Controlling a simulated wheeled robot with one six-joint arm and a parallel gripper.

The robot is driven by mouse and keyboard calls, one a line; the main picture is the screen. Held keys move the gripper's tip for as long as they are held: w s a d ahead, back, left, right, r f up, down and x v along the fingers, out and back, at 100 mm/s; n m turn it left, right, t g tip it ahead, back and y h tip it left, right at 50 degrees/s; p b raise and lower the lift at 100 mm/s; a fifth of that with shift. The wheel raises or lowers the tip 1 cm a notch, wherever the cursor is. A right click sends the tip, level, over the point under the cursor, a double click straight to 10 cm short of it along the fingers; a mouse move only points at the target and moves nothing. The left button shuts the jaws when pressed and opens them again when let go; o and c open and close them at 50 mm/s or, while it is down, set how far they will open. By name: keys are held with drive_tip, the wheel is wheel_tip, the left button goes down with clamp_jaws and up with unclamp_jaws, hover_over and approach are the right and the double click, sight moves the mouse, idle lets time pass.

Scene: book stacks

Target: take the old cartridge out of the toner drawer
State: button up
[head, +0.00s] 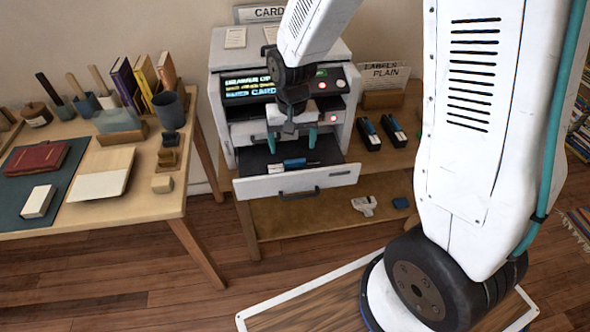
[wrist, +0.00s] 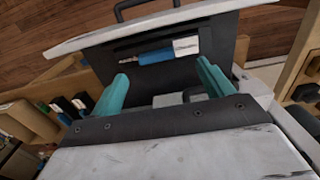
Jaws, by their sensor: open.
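The toner drawer (head: 260,187) of the white card printer is pulled out towards me. The old cartridge (head: 296,163) lies in it, a dark bar with a blue section and a white label. In the wrist view the cartridge (wrist: 168,51) lies on the dark drawer floor, blue to the left and white to the right. My gripper (head: 292,141) is above the drawer, with its teal fingers spread apart and empty. In the wrist view my gripper (wrist: 162,80) has the cartridge beyond its fingertips, between them in the picture and not touched.
The printer body (head: 222,120) stands behind the drawer. Two dark cartridges, one (head: 368,133) nearer the printer, lie on the table to its right. A labels sign (head: 385,75) stands behind them. A wooden desk (head: 150,205) with books and cups is at left.

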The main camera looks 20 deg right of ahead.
sight(295, 160)
drive_tip(key=f, duration=0.6)
drive_tip(key=shift+d+f, duration=0.25)
drive_tip(key=shift+d, duration=0.15)
drive_tip(key=c, duration=1.5)
drive_tip(key=shift+w, duration=0.1)
drive_tip(key=shift+c, duration=0.7)
drive_tip(key=shift+r, duration=0.2)
